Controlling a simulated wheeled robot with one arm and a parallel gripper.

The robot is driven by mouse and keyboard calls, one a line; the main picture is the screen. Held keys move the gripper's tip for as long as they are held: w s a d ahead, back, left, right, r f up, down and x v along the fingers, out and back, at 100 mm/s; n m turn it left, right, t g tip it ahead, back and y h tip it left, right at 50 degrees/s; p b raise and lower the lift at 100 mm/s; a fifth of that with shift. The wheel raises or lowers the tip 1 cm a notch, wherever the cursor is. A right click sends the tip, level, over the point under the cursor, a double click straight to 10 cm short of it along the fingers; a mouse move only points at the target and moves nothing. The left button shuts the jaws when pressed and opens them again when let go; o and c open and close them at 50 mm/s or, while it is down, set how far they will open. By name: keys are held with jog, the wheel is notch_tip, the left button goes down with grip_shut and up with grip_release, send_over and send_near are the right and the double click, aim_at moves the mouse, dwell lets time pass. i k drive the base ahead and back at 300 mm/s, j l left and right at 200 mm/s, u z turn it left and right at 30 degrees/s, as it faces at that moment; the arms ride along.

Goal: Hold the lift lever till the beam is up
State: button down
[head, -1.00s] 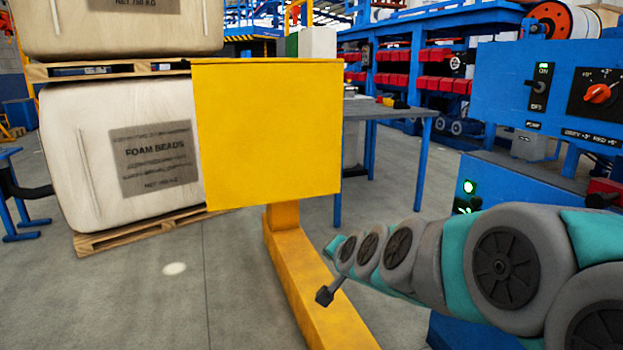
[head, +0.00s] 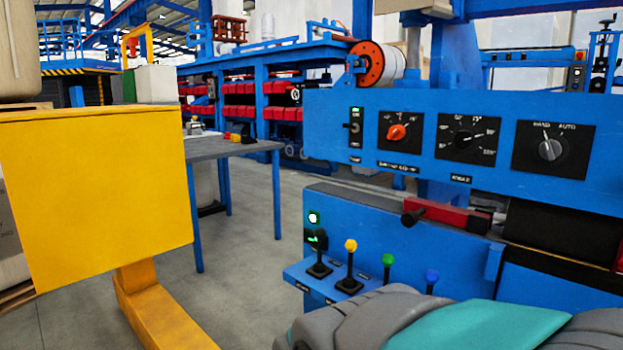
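Several levers stand in a row on a small blue shelf of the blue machine in the head view: one with a dark knob (head: 318,240), one with a yellow knob (head: 350,246), one with a green knob (head: 388,261) and one with a blue knob (head: 432,277). Their labels are too small to read, so I cannot tell which is the lift lever. A green lamp (head: 314,218) glows above the dark knob. My arm crosses the bottom right, in front of the shelf's lower part. My gripper is out of view. I cannot tell which part is the beam or how high it is.
A blue control panel (head: 480,185) with a switch and several dials hangs above the levers. A red bar (head: 448,214) with a black end lies below it. A yellow box-like panel (head: 97,190) on a yellow post stands left. Grey floor (head: 245,270) is clear between.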

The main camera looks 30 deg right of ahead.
aim_at(387, 260)
jog(key=z, duration=3.2)
jog(key=u, duration=2.05)
jog(key=k+z, duration=0.15)
jog(key=z, duration=0.2)
jog(key=k+z, duration=0.15)
jog(key=z, duration=0.2)
jog(key=k+z, duration=0.2)
jog(key=z, duration=0.15)
